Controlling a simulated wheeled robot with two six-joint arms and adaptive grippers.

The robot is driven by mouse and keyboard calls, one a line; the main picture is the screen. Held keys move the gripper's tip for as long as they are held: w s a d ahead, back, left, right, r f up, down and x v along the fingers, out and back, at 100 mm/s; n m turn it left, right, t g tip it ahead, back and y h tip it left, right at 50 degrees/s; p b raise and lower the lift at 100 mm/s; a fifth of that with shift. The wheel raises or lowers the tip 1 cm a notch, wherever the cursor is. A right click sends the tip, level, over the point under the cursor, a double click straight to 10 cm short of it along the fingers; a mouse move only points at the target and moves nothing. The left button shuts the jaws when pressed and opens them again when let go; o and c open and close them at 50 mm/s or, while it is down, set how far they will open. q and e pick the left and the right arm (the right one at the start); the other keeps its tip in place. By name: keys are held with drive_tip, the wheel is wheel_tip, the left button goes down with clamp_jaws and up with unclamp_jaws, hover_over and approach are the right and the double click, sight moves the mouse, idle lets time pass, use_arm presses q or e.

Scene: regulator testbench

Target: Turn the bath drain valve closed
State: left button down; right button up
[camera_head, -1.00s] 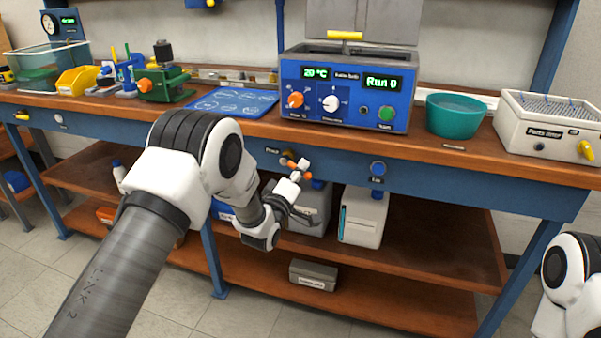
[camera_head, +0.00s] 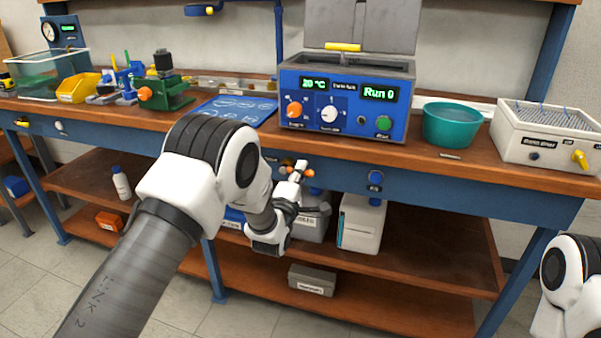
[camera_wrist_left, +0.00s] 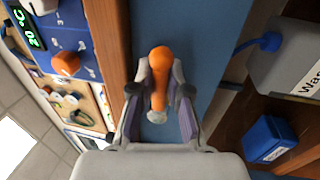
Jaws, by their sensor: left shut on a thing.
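The bath drain valve has an orange handle (camera_wrist_left: 160,60) on the blue front rail of the bench, below the bath unit. In the left wrist view it lies between the two fingers of my left gripper (camera_wrist_left: 160,90), which is shut on it. In the head view my left gripper (camera_head: 296,180) is at the bench front, and its hand and fingers hide much of the valve. How far the valve is turned is hard to tell. Of my right arm only a white part shows at the right edge; its gripper is not seen.
A blue bath unit (camera_head: 345,105) stands on the bench above. A blue knob (camera_head: 376,176) sits on the rail to the right. A teal bowl (camera_head: 452,125) and a white box (camera_head: 545,135) stand further right.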

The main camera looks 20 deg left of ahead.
use_arm(q)
drive_tip(key=c, duration=1.1)
unclamp_jaws()
drive_tip(key=s, duration=0.4)
drive_tip(key=s+f, duration=0.1)
drive_tip(key=s, duration=0.2)
drive_tip(key=s+f, duration=0.1)
drive_tip(key=s, duration=0.3)
drive_tip(key=shift+s+a+f, duration=0.15)
drive_tip(key=shift+s+a, duration=0.05)
drive_tip(key=shift+s, duration=0.15)
